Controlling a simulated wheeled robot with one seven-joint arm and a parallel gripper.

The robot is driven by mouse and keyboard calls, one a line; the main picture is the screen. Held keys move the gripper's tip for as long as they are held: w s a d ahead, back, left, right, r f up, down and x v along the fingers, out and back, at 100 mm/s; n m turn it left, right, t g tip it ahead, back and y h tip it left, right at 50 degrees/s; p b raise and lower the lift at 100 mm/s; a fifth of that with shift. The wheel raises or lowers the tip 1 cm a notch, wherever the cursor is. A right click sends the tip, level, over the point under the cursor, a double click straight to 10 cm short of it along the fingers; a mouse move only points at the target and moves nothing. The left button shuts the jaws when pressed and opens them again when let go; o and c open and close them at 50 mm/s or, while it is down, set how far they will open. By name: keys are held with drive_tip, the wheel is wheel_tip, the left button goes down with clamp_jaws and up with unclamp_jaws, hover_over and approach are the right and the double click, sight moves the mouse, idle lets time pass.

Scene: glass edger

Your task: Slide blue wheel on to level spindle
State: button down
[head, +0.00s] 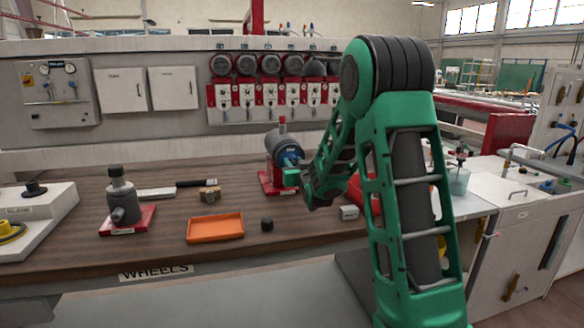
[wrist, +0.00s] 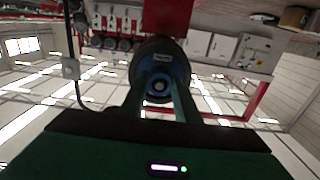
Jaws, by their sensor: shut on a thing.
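The level spindle unit (head: 283,146) is a dark grey-blue cylinder lying roughly level on a red base (head: 267,184) at the middle of the bench. My gripper (head: 293,172) is at its near end and hides part of it. In the wrist view my gripper (wrist: 161,98) is shut on the blue wheel (wrist: 160,86), a small blue ring with a pale centre between the fingers. The dark round body of the spindle unit (wrist: 161,58) is straight beyond the wheel. The wheel looks roughly lined up with it. I cannot tell whether the wheel is around the spindle or just in front.
A second spindle unit (head: 122,200) stands upright on a red plate at left. An orange tray (head: 215,228) and a small black knob (head: 267,225) lie in front. A white stand with a yellow wheel (head: 10,230) is far left. A grey block (head: 349,212) lies near my arm.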

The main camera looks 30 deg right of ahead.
drive_tip(key=shift+w+d, duration=0.15)
drive_tip(key=shift+w, duration=0.45)
drive_tip(key=c, duration=1.3)
unclamp_jaws()
drive_tip(key=shift+o, duration=0.2)
drive_tip(key=v, duration=1)
drive_tip(key=shift+s, duration=0.3)
